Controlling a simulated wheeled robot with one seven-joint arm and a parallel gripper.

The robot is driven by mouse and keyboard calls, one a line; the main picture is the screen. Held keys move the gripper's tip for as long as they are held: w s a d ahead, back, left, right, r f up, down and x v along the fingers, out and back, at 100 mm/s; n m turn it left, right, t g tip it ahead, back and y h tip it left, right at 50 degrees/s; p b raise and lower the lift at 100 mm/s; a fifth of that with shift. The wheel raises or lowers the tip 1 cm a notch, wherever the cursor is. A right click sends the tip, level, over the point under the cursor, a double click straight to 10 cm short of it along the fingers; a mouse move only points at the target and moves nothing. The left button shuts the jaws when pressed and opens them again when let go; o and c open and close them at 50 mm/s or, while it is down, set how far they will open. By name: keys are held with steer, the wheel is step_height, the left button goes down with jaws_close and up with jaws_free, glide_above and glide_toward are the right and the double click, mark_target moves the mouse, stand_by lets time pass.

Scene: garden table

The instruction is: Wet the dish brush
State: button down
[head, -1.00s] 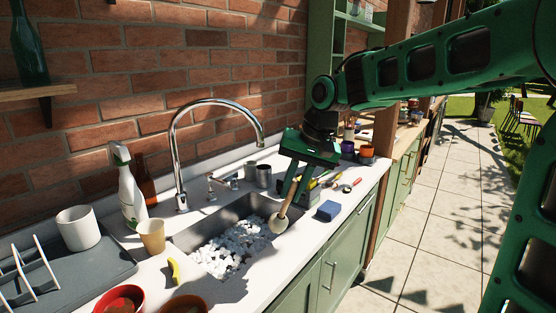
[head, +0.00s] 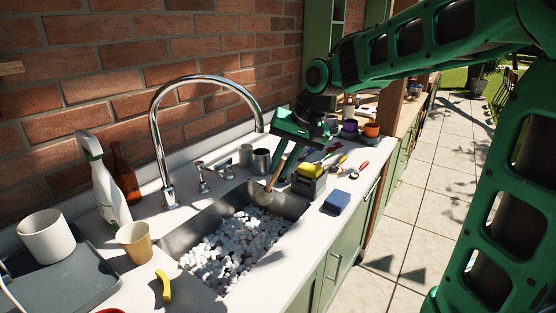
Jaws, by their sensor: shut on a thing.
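My gripper (head: 284,166) is shut on the wooden handle of the dish brush (head: 265,196), near the sink's far right end. The brush points down, its round pale head lowest. The head appears at or just above the white lumps in the sink; I cannot tell if it touches them. The grey sink (head: 186,233) is filled with white foam-like lumps (head: 235,245). The chrome tap (head: 161,150) arches over the sink, its spout end up and slightly left of the gripper. I see no water stream.
A spray bottle (head: 106,190), brown bottle (head: 125,175) and tan cup (head: 136,243) stand left of the sink. Metal cups (head: 261,161) stand behind it.

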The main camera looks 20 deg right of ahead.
step_height(320, 180, down, 12)
steer(key=shift+f, duration=0.15)
stand_by(1.0)
stand_by(0.9)
step_height(320, 180, up, 15)
steer(key=shift+f, duration=0.2)
steer(key=shift+r, duration=0.2)
stand_by(0.7)
stand_by(0.7)
